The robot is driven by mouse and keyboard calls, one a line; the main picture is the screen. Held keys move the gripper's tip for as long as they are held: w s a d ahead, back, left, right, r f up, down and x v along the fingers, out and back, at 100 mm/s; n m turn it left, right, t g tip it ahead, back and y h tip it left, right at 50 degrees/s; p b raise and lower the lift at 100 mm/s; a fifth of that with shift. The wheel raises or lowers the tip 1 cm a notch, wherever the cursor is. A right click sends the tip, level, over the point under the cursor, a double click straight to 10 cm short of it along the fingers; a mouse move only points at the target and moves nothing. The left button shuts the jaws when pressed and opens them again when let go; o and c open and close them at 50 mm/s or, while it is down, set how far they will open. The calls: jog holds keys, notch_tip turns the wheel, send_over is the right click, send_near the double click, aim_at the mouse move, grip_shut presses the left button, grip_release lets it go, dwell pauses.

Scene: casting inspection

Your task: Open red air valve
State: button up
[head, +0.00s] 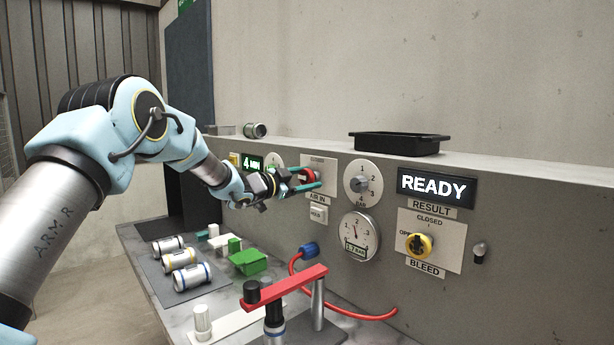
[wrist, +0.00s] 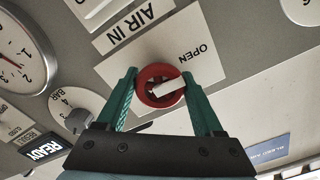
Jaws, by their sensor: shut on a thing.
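The red air valve (wrist: 160,87) is a round red knob with a white bar across it, on a pale plate marked OPEN in the wrist view. An AIR IN label (wrist: 133,22) is beside the plate. My gripper (wrist: 163,88) has its two green fingers on opposite sides of the knob, shut on it. The white bar lies slightly tilted in the picture, pointing roughly toward the OPEN word. In the head view the red valve (head: 311,174) is partly hidden by my gripper (head: 306,180), which reaches it from the left.
A dial (head: 363,183), a gauge (head: 359,236), a READY display (head: 436,187) and a yellow BLEED knob (head: 418,244) are on the panel to the right. A red clamp arm (head: 286,288), a red hose (head: 352,314) and several cylinders occupy the bench below. A black tray (head: 396,144) sits on the ledge.

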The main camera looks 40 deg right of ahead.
jog(key=shift+f+n, duration=0.1)
jog(key=shift+n, duration=0.2)
jog(key=o, duration=1.4)
jog(key=a+b, duration=0.1)
jog(key=a, duration=0.2)
jog(key=a+b, duration=0.2)
jog(key=a, duration=0.2)
jog(key=a+b, duration=0.1)
jog(key=a, duration=0.3)
jog(key=shift+w, duration=0.3)
